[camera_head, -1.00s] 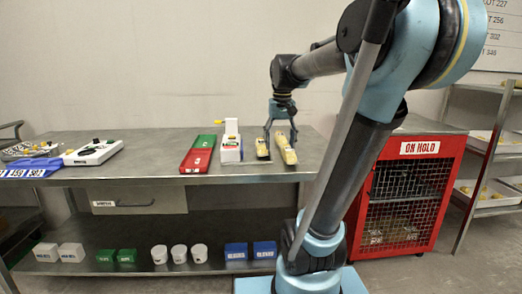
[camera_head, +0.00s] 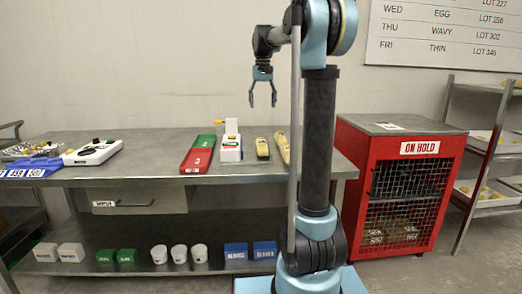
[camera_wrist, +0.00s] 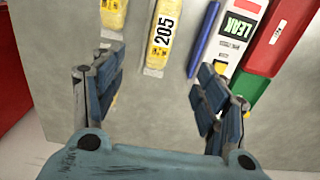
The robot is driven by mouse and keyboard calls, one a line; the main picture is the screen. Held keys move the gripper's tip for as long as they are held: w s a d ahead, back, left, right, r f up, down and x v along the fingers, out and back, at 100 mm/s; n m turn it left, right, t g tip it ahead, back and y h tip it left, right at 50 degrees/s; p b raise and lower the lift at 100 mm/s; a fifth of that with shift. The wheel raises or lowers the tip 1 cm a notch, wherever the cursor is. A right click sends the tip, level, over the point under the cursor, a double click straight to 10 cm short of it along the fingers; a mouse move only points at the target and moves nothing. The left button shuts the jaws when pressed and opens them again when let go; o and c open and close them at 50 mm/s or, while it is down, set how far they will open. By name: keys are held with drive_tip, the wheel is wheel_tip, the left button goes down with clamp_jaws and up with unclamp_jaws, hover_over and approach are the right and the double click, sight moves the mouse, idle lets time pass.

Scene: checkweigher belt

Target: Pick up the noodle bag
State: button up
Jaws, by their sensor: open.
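Two long yellow packs that look like noodle bags lie side by side on the steel table, the left one (camera_head: 262,147) beside the right one (camera_head: 283,150). In the wrist view one bag (camera_wrist: 156,62) has a white label reading 205, and the other bag (camera_wrist: 113,15) is cut off by the top edge. I cannot tell which of them the task names. My gripper (camera_head: 262,98) is open and empty, pointing down in the air above the bags. In the wrist view its fingers (camera_wrist: 155,85) spread wide, with the 205 bag beyond them, between their tips.
A white box (camera_head: 231,153) with a LEAK label, a blue pen (camera_wrist: 204,38) and a red-and-green tray (camera_head: 197,157) stand left of the bags on the table (camera_head: 150,172). A red ON HOLD cage (camera_head: 419,148) stands right. A white device (camera_head: 93,153) lies far left.

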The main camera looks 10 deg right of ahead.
hover_over(261, 140)
drive_tip(key=f, duration=1.2)
drive_tip(key=shift+s+d, duration=0.3)
drive_tip(key=shift+s, duration=0.05)
drive_tip(key=shift+a+f, duration=0.15)
drive_tip(key=shift+f, duration=1.15)
drive_tip(key=shift+a+f, duration=0.1)
drive_tip(key=shift+f, duration=1.15)
drive_tip(key=c, duration=1.5)
drive_tip(key=shift+o, duration=0.2)
drive_tip(key=shift+r, duration=0.1)
